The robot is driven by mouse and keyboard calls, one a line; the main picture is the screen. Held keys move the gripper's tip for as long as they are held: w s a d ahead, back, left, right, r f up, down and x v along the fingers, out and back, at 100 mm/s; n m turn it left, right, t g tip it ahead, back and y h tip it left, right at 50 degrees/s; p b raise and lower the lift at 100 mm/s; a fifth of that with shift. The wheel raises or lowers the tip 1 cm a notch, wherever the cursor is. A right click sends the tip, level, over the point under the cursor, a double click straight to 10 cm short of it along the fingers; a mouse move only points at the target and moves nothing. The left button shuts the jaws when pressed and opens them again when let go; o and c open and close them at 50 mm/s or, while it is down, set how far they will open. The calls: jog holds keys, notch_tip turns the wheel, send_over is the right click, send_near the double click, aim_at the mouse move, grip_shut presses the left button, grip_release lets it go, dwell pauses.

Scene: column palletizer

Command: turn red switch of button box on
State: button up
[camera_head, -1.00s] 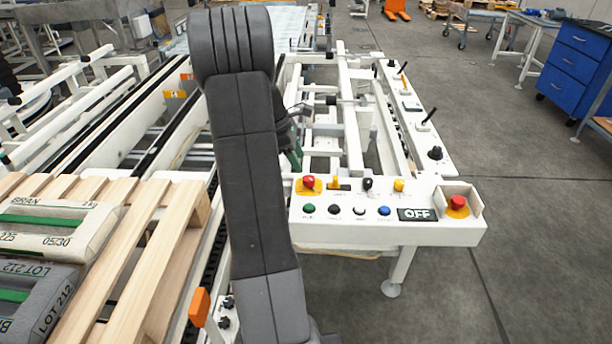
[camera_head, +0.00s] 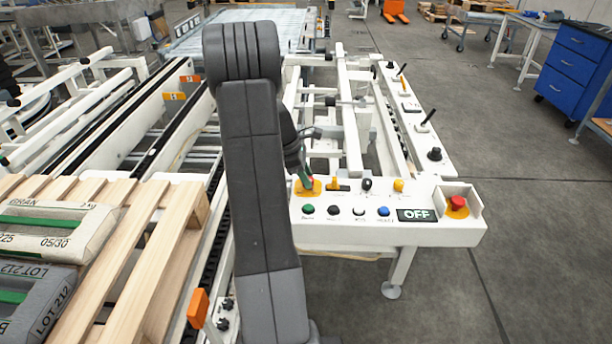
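The white button box (camera_head: 340,235) stands to the right of my arm, with a display (camera_head: 416,215) that reads OFF. A red switch (camera_head: 309,182) on a yellow plate is at the box's back left, largely hidden by my gripper. My gripper (camera_head: 302,175) is small in view, dark with a green part, and reaches down at this switch. I cannot tell whether its fingers touch the switch, or whether they are open or shut. A second red knob (camera_head: 457,202) sits on a yellow base at the box's right end, clear of my gripper.
Green (camera_head: 308,209), black, white and blue buttons line the front of the box. A yellow switch (camera_head: 398,186) and a black knob (camera_head: 366,184) stand behind them. A wooden pallet (camera_head: 150,270) with bags is on the left.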

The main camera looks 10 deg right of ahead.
jog(key=shift+r+m, duration=0.1)
jog(key=shift+m, duration=0.2)
jog(key=m+g+p, duration=0.1)
jog(key=m+p, duration=0.2)
jog(key=shift+w+y, duration=0.15)
jog(key=shift+y, duration=0.15)
jog(key=m+p, duration=0.1)
jog(key=m, duration=0.1)
jog(key=m+g+y+p, duration=0.1)
jog(key=m, duration=0.1)
jog(key=shift+w+d+m+g, duration=0.1)
jog(key=shift+d+m+g, duration=0.05)
jog(key=shift+m+g, duration=0.2)
jog(key=m+y, duration=0.1)
jog(key=m, duration=0.1)
jog(key=m+y+p, duration=0.1)
jog(key=m, duration=0.2)
jog(key=shift+d+m+g, duration=0.15)
jog(key=shift+m+g, duration=0.1)
jog(key=shift+g, duration=0.1)
jog(key=shift+m+y+p, duration=0.35)
jog(key=shift+m+y, duration=0.45)
jog(key=shift+m, duration=1.2)
jog(key=o, duration=1)
